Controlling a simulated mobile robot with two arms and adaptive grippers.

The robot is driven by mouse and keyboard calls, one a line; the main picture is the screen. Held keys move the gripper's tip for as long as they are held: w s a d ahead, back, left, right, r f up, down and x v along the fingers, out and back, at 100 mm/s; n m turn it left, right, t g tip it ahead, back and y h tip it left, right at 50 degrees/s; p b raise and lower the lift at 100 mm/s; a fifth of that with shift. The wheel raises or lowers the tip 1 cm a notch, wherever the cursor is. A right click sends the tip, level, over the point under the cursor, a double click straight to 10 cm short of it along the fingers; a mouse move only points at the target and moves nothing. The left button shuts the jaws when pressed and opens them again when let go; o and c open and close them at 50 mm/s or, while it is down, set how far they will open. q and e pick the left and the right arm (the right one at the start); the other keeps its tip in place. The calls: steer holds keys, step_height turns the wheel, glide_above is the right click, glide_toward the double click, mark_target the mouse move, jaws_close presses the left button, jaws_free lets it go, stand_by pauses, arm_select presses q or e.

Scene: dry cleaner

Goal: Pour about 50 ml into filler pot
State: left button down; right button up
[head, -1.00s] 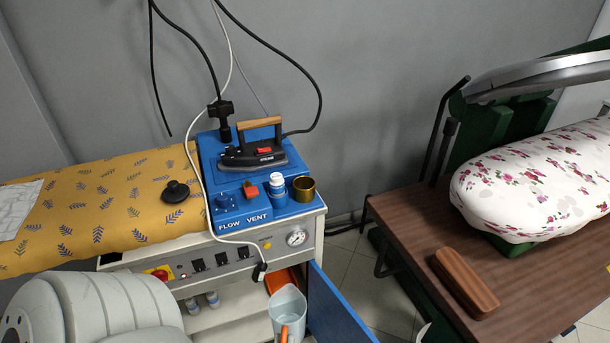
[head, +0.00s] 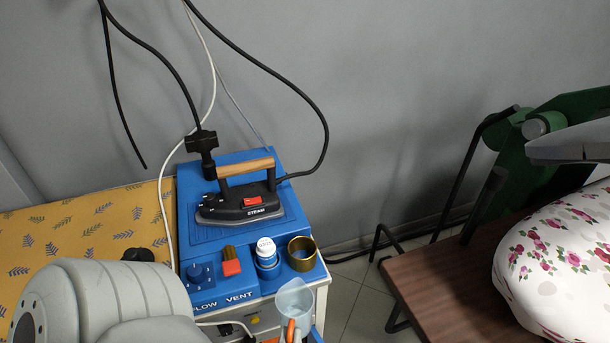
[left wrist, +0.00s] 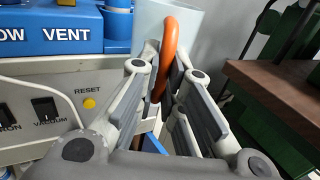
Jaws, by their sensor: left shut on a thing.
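A translucent pale-blue jug (head: 296,299) with an orange handle (head: 291,331) is at the bottom of the head view. It also shows in the left wrist view (left wrist: 158,14). My left gripper (left wrist: 165,68) is shut on the handle (left wrist: 170,40), and the jug looks roughly upright. I cannot tell the liquid level inside. A brass-coloured open pot (head: 302,254), which I take for the filler pot, stands on the blue ironing station just behind the jug in the picture. Its inside looks dark. My right gripper is not in view.
A white-capped bottle (head: 267,253) stands left of the pot. Cables hang behind. A brown table (head: 445,275) with a floral board is at right.

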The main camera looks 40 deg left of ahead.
mark_target(293, 287)
arm_select(q)
steer(key=shift+w, duration=0.1)
steer(key=shift+r, duration=0.1)
steer(key=shift+a+r+g+p, duration=0.15)
steer(key=shift+r+g+p, duration=0.15)
steer(key=shift+r+p, duration=0.35)
steer(key=w+a+r+g+h+p, duration=0.2)
steer(key=w+r+g+h+p, duration=0.1)
steer(key=p, duration=0.7)
steer(key=w+a+r+g+h+p, duration=0.2)
steer(key=r+g+p, duration=0.4)
steer(key=p, duration=0.5)
steer(key=shift+w+a+r+h, duration=0.3)
steer(key=shift+w+r+h, duration=0.25)
steer(key=shift+r+h, duration=0.45)
steer(key=shift+w+a+r+g+h+p, duration=0.2)
steer(key=shift+w+r+g+h+p, duration=0.1)
steer(key=shift+r+g+p, duration=0.2)
steer(key=shift+w+a+r+g+h+p, duration=0.25)
steer(key=shift+r+g+h+p, duration=0.1)
steer(key=shift+r+g, duration=0.1)
steer(key=shift+w+r, duration=0.1)
steer(key=shift+r, duration=0.05)
